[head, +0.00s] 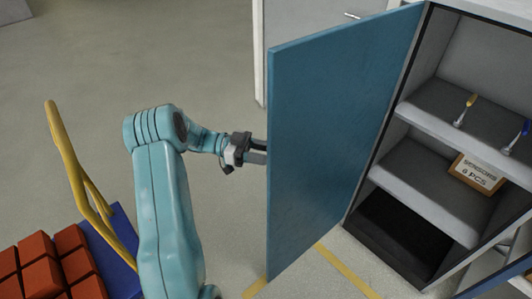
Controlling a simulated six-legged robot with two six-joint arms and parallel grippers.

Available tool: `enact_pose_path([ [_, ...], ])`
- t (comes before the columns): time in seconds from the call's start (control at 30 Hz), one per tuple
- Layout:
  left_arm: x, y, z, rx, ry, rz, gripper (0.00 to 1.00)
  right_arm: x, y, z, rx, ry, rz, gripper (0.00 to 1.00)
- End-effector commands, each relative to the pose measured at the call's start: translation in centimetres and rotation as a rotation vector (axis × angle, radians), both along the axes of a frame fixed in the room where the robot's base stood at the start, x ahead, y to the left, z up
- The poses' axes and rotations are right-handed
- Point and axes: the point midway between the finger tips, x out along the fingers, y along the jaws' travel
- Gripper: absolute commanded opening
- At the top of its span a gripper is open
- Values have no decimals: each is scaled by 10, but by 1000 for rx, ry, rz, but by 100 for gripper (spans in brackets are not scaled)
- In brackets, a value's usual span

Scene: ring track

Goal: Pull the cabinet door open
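The blue cabinet door (340,130) stands swung well out from the cabinet (388,150), hinged along its right edge, and the shelves show. My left gripper (258,150) is at the door's free left edge, about mid-height. Its fingertips go out of sight behind the door, so I cannot tell whether they are open or shut on anything. No handle shows on the visible face of the door. My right gripper is not in view.
Inside the cabinet are a yellow-handled tool (466,108), a blue-handled tool (516,138) and a box labelled sensors (476,174). A blue cart (112,240) with a yellow handle (64,150) and red blocks (42,277) stands at lower left.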

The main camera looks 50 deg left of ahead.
Motion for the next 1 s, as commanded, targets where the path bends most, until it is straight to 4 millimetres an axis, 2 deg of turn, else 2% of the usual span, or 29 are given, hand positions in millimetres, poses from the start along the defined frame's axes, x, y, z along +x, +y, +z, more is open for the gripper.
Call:
enact_pose_path([
  [0.27, -2, 4, -1, -1, 1, -1, 40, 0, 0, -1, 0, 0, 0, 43],
  [0.37, -10, 15, -3, 0, 1, 2, 40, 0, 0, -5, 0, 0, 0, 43],
  [0.7, -54, 77, -4, 0, 1, 2, 40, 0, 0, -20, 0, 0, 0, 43],
  [0.83, -65, 92, -3, -1, 1, 1, 40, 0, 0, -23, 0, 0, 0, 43],
  [1.0, -70, 99, -1, -2, 1, -1, 40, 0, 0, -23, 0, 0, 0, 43],
])
